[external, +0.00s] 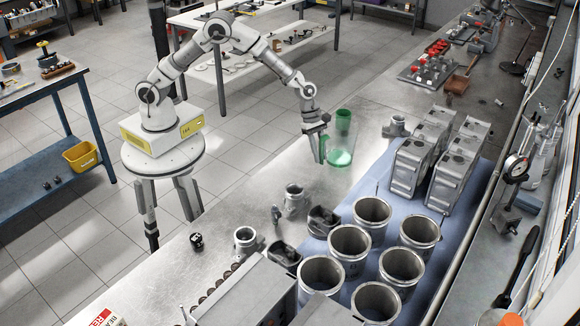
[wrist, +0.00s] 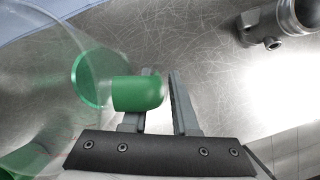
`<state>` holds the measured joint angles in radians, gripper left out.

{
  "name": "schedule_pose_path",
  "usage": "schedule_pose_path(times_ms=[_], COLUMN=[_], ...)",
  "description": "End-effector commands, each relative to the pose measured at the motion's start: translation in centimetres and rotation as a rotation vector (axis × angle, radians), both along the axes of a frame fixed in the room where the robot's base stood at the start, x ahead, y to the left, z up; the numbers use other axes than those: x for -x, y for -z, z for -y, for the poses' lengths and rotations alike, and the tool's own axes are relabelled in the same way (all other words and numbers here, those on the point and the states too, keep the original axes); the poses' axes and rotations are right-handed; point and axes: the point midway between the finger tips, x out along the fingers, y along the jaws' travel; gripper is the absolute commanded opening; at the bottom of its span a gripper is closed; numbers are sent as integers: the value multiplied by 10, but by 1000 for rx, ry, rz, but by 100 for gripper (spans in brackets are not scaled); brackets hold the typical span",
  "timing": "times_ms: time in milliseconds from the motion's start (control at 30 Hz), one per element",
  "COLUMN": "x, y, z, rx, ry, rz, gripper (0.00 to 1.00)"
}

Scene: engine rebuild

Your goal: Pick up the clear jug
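The clear jug (external: 340,157) stands on the steel bench, see-through with green at its bottom. In the wrist view its clear wall (wrist: 60,60) fills the left side, cut off by the frame. My gripper (external: 321,158) points down close to the jug's left side. Whether a finger touches the jug is unclear.
A blue mat (external: 384,180) to the right bears metal blocks (external: 413,165) and several cylinder liners (external: 372,213). Bare bench (external: 260,175) lies left of the jug.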

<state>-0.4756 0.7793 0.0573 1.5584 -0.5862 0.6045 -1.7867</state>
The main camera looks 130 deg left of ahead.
Motion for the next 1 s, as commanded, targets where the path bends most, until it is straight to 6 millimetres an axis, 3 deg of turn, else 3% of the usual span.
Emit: schedule_pose_path(times_ms=[267, 433, 1000], x=[-3, -3, -2], y=[5, 5, 5], z=[1, 1, 1], rx=[0, 0, 0], ry=[0, 0, 0], rz=[1, 1, 1], gripper=[27, 0, 0])
